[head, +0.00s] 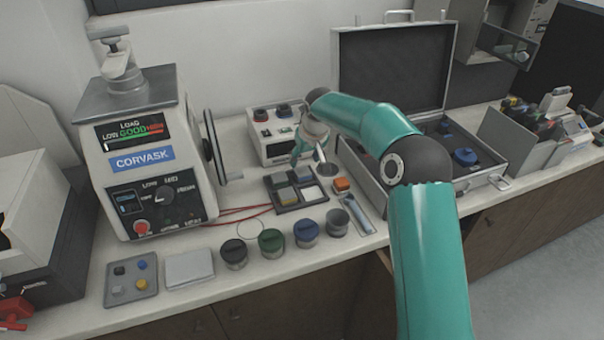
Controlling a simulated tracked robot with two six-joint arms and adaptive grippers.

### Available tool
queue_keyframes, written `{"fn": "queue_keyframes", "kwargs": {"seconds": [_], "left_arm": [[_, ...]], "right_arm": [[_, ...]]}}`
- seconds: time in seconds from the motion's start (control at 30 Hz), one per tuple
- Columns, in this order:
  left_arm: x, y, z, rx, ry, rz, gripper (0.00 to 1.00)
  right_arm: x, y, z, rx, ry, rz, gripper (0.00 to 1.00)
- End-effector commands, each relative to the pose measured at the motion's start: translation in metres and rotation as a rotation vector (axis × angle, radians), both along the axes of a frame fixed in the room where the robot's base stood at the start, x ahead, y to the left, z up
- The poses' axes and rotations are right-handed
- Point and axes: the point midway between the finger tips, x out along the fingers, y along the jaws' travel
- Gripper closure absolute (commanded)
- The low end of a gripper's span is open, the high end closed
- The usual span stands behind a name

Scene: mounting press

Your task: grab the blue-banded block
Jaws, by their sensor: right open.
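A dark compartment tray (285,208) lies on the bench in the middle of the view, with several small blocks in its compartments. A block with a bluish top (303,174) sits in the back right compartment. It seems to be the blue-banded block, but its band is too small to make out clearly. My right gripper (309,157) is open, pointing down just behind and above that block, apart from it as far as I can see. Nothing shows between its fingers. My left gripper is not in view.
The press (145,150) with its side wheel stands to the left. An orange block (341,185) lies right of the tray. An open case (395,70) and a white box (268,150) stand behind.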

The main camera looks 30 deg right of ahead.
Motion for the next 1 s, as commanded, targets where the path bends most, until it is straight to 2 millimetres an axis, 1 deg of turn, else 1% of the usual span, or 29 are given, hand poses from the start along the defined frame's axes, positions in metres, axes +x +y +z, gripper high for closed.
{"fn": "queue_keyframes", "kwargs": {"seconds": [0.1,0.27,0.37,0.5,0.6,0.73,0.93,1.0], "left_arm": [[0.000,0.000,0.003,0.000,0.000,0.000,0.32],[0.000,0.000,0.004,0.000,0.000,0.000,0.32],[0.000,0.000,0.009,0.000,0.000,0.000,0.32],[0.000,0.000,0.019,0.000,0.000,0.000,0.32],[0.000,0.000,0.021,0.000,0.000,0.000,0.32],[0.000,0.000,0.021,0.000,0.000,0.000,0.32],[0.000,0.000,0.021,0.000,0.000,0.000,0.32],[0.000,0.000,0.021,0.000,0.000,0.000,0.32]], "right_arm": [[0.006,0.000,-0.013,0.000,0.001,0.001,0.42],[0.008,-0.002,-0.020,0.000,0.000,0.000,0.42],[0.011,-0.003,-0.028,0.000,0.001,0.000,0.42],[0.018,-0.006,-0.047,0.001,0.004,0.001,0.42],[0.023,-0.007,-0.059,0.000,0.001,0.001,0.42],[0.026,-0.008,-0.066,0.000,0.000,0.001,0.42],[0.026,-0.008,-0.067,-0.001,-0.001,0.002,0.42],[0.026,-0.008,-0.066,-0.001,-0.001,0.002,0.53]]}}
